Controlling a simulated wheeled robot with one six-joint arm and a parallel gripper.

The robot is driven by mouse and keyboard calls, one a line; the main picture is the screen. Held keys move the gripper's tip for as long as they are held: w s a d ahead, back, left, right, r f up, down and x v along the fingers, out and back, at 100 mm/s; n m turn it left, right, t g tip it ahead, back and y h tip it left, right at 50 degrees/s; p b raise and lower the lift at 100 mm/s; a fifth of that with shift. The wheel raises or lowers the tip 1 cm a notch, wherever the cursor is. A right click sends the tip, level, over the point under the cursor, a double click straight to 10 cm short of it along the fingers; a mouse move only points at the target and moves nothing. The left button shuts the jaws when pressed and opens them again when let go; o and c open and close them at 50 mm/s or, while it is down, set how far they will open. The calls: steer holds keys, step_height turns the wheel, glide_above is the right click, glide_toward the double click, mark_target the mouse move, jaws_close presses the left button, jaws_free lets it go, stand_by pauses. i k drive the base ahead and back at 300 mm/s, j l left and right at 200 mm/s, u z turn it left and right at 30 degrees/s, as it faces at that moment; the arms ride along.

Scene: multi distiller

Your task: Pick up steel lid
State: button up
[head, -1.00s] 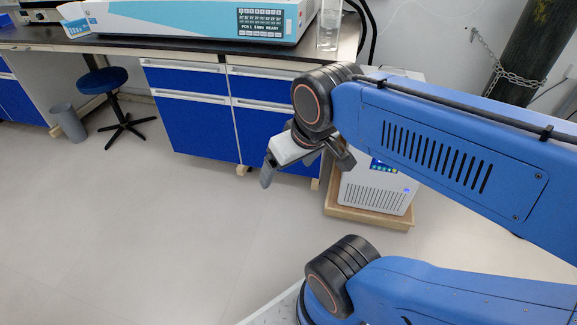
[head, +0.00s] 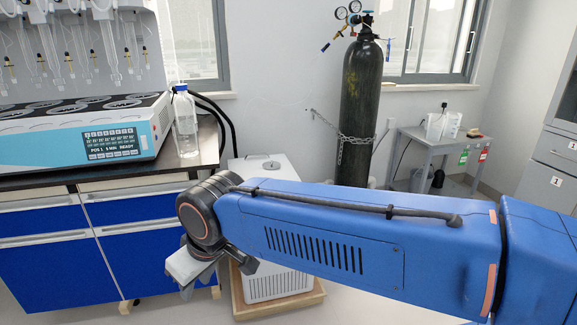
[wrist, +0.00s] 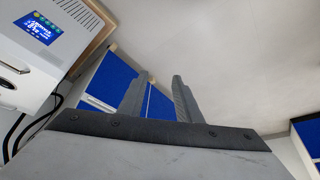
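A small round steel lid (head: 271,164) with a knob lies on top of the white floor unit (head: 263,178), behind my arm in the head view. My gripper (head: 196,283) hangs below the wrist, in front of the blue cabinets and to the lower left of the lid, well apart from it. In the wrist view the two grey fingers of my gripper (wrist: 160,80) stand apart with nothing between them. The lid is not visible in the wrist view; only the unit's side with its lit display shows.
The bench (head: 100,175) at left carries the distiller (head: 75,130) and a clear bottle (head: 185,122). A gas cylinder (head: 362,105) chained to the wall stands behind the unit. A grey side table (head: 440,140) is at right. The unit stands on a wooden base (head: 290,303).

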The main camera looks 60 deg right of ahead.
mark_target(272, 165)
steer(key=z, duration=1.5)
